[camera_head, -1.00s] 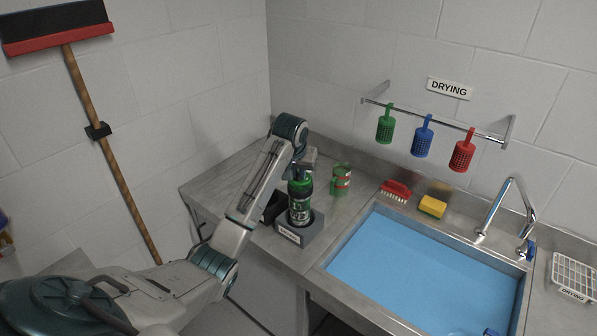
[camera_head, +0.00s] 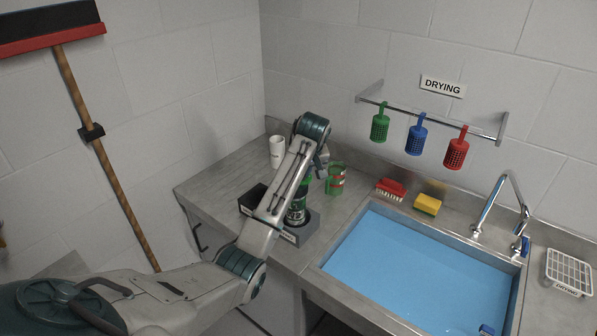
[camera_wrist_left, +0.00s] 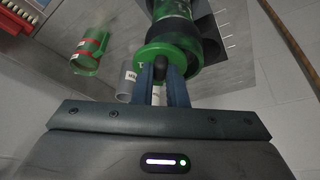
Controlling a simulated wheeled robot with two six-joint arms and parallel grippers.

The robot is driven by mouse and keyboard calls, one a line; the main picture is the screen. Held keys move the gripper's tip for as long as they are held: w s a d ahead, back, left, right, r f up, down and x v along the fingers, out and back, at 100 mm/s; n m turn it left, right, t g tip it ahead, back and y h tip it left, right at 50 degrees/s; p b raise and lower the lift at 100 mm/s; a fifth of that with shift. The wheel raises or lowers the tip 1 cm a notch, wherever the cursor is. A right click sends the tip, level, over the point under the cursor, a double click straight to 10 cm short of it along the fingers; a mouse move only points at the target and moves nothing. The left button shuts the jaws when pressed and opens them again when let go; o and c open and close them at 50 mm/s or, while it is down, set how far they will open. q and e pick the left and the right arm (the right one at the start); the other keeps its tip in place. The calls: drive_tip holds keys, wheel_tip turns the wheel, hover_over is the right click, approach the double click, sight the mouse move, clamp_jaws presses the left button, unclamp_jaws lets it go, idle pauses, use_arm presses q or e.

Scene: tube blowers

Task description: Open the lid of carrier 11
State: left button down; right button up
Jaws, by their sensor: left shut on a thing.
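The carrier (camera_head: 296,210), a dark cylinder with green ends and white marking, stands upright in a grey holder (camera_head: 309,231) left of the sink. I cannot read its number fully. My forearm covers part of it. In the left wrist view its green lid end (camera_wrist_left: 150,52) shows, with a black knob (camera_wrist_left: 160,67) on it. My left gripper (camera_wrist_left: 163,80) is shut on this knob. In the head view the gripper is mostly hidden behind its wrist, near the carrier's top. My right gripper is in neither view.
A green and red container (camera_head: 337,179) stands right behind the carrier, and a white cup (camera_head: 277,151) farther back. A red brush (camera_head: 391,189) and a yellow sponge (camera_head: 427,204) lie behind the blue-filled sink (camera_head: 420,262). Baskets hang on the wall rail (camera_head: 432,123).

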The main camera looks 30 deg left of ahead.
use_arm(q)
drive_tip(key=n, duration=0.1)
drive_tip(key=w+d+n+g, duration=0.1)
drive_tip(key=n, duration=0.1)
drive_tip(key=shift+w+y, duration=0.1)
drive_tip(key=shift+y, duration=0.2)
drive_tip(key=n, duration=0.1)
drive_tip(key=w+n+g, duration=0.1)
drive_tip(key=shift+w+d+n, duration=0.1)
drive_tip(key=shift+d+n, duration=0.1)
drive_tip(key=shift+n, duration=0.1)
drive_tip(key=w+n+g+b, duration=0.1)
drive_tip(key=n+b, duration=0.2)
drive_tip(key=n, duration=0.1)
drive_tip(key=w+a+n+g+b, duration=0.1)
drive_tip(key=w+n+b, duration=0.1)
drive_tip(key=n+b, duration=0.2)
drive_tip(key=w+n+g+b, duration=0.2)
drive_tip(key=n+b, duration=0.1)
drive_tip(key=shift+a+f+n+h, duration=0.15)
drive_tip(key=shift+a+n+h, duration=0.15)
drive_tip(key=shift+n+h, duration=0.1)
drive_tip(key=shift+b, duration=0.5)
